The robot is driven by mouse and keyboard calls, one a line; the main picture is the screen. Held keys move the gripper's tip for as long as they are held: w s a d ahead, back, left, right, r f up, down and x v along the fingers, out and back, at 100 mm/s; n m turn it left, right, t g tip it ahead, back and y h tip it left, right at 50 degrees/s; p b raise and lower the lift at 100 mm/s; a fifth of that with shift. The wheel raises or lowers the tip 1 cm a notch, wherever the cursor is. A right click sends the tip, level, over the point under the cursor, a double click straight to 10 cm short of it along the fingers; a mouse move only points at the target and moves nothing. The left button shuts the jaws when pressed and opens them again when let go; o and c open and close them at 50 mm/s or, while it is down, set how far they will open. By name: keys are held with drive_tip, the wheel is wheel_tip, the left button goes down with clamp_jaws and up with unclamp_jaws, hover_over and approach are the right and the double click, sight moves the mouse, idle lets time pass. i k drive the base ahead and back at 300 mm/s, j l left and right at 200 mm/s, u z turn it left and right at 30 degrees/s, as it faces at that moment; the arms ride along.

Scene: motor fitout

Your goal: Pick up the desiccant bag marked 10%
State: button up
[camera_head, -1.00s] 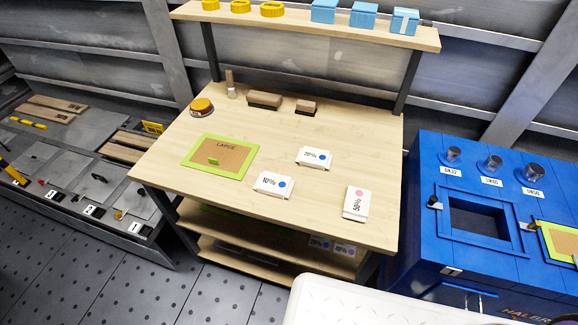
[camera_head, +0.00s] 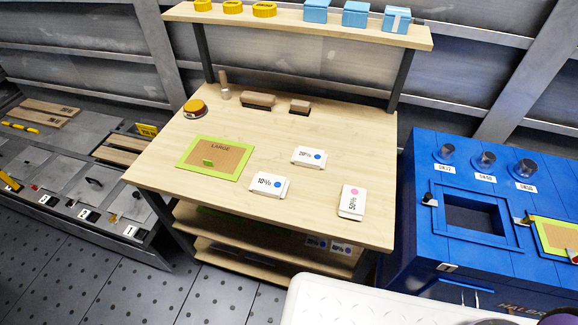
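The desiccant bag marked 10% (camera_head: 268,185) is a white packet with a blue dot. It lies flat on the wooden bench near its front edge, right of a green-framed panel marked LARGE. A bag marked 20% (camera_head: 309,156), also with a blue dot, lies behind it to the right. A bag marked 50% (camera_head: 352,202) with a pink dot lies further right, turned sideways. All three lie apart from each other. My gripper is not in view.
The wooden bench (camera_head: 160,168) also holds the LARGE panel (camera_head: 215,158), a yellow-topped round item (camera_head: 194,108) and brown-topped blocks at the back. A shelf (camera_head: 290,25) stands above. A blue machine (camera_head: 420,200) is at right. More packets lie on the lower shelf.

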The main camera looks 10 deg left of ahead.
sight(269, 185)
drive_tip(key=j+u, duration=0.1)
drive_tip(key=u, duration=1.55)
drive_tip(key=i+l, duration=0.05)
